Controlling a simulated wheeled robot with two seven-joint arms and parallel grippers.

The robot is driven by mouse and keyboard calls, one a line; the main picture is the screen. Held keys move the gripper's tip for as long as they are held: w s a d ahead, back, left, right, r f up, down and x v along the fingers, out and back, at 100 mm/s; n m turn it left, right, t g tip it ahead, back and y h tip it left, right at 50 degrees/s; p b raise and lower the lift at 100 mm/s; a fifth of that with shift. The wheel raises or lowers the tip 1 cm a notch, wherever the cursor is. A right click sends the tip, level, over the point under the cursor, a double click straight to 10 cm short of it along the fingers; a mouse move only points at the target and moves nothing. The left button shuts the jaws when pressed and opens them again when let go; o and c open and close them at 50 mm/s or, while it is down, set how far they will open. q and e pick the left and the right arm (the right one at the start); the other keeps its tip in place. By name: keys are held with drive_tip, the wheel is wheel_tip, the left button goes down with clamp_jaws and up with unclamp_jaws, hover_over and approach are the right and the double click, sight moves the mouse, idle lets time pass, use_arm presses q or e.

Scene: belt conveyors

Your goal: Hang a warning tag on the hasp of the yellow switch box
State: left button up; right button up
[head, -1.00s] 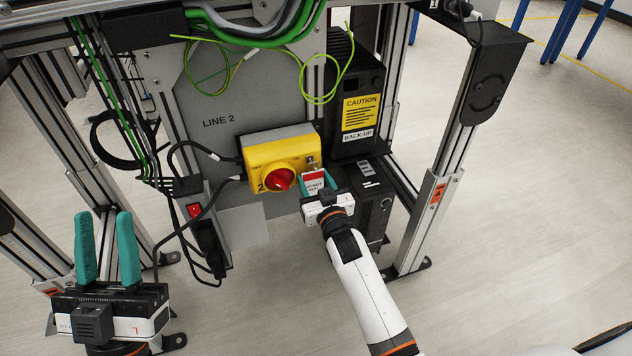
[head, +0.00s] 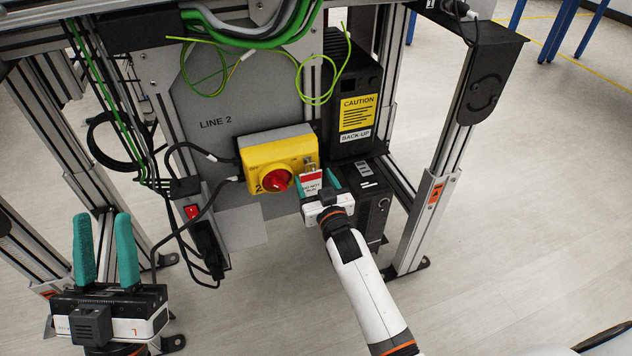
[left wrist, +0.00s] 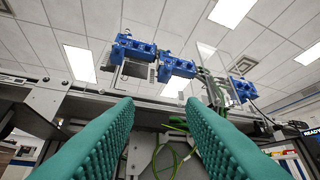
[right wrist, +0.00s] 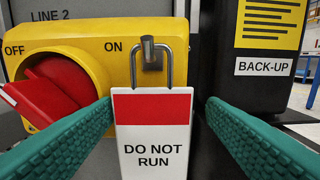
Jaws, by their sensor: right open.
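The yellow switch box (head: 290,150) is on the grey LINE 2 panel. Its red rotary switch (right wrist: 55,90) shows in the right wrist view. A metal hasp (right wrist: 149,50) sticks out at the box's right side. A white warning tag (right wrist: 153,150) with a red band and "DO NOT RUN" hangs upright below, its wire loop meeting the hasp. Whether the loop is fully seated is unclear. My right gripper (right wrist: 160,103) is open, one finger on each side of the tag, the left one very close to its edge. My left gripper (head: 104,216) is open and empty, away at lower left.
A black back-up unit (head: 352,95) with a caution label stands right of the box. Black cables (head: 185,215) and a red rocker switch (head: 192,211) are to its left. A frame post (head: 425,220) stands at right. The floor in front is clear.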

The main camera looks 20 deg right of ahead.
drive_tip(key=shift+s+a, duration=0.1)
drive_tip(key=shift+a, duration=0.35)
drive_tip(key=shift+s+f, duration=0.1)
use_arm(q)
drive_tip(key=w+f+g+y+p, duration=0.3)
drive_tip(key=w+f+g+p, duration=0.1)
drive_tip(key=f+g, duration=0.6)
wheel_tip(320, 180, down, 2)
drive_tip(key=shift+w+a+f+y, duration=0.2)
drive_tip(key=shift+w+a+y, duration=0.2)
drive_tip(key=shift+w+a, duration=0.05)
use_arm(e)
drive_tip(key=s+d, duration=0.1)
drive_tip(key=s, duration=1)
drive_tip(key=shift+s, duration=0.3)
